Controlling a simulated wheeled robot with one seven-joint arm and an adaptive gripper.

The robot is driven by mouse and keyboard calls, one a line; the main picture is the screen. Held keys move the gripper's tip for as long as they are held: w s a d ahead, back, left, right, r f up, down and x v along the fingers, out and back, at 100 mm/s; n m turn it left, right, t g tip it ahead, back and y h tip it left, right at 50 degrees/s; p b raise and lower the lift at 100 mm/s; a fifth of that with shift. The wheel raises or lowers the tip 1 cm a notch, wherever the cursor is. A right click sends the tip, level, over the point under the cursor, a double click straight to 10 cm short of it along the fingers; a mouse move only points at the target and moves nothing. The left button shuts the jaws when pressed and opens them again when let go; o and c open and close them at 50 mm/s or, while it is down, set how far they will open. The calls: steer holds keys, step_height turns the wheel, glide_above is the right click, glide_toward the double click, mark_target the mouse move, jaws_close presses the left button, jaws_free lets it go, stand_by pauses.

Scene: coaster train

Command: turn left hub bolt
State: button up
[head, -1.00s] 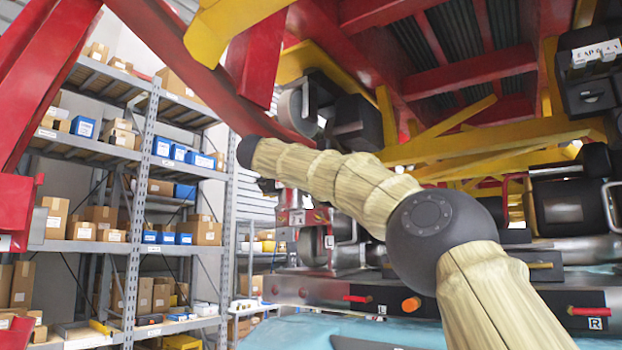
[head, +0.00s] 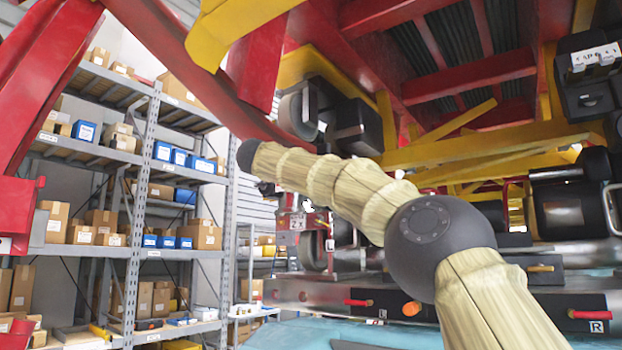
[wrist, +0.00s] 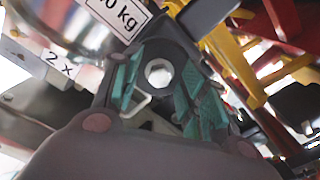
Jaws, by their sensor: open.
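In the wrist view, a silver hex bolt head (wrist: 158,73) sits in a dark round hub (wrist: 176,55). My gripper (wrist: 161,84) is open, with one teal-padded finger on each side of the bolt in the picture. The pads look apart from the bolt; I cannot tell how far the tips are from it in depth. A thin bent silver piece shows near the left finger. In the head view, my sleeved arm crosses the picture, and I cannot make out the gripper or bolt there.
A "10 kg" label (wrist: 119,14) and a "2 x" label (wrist: 58,65) are left of the hub. Yellow beams (wrist: 247,75) lie right. The train's underside carries wheels (head: 299,112) and a red-handled bar (head: 358,302). Shelves with boxes (head: 141,170) stand left.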

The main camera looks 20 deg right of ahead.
steer(key=v, duration=1.2)
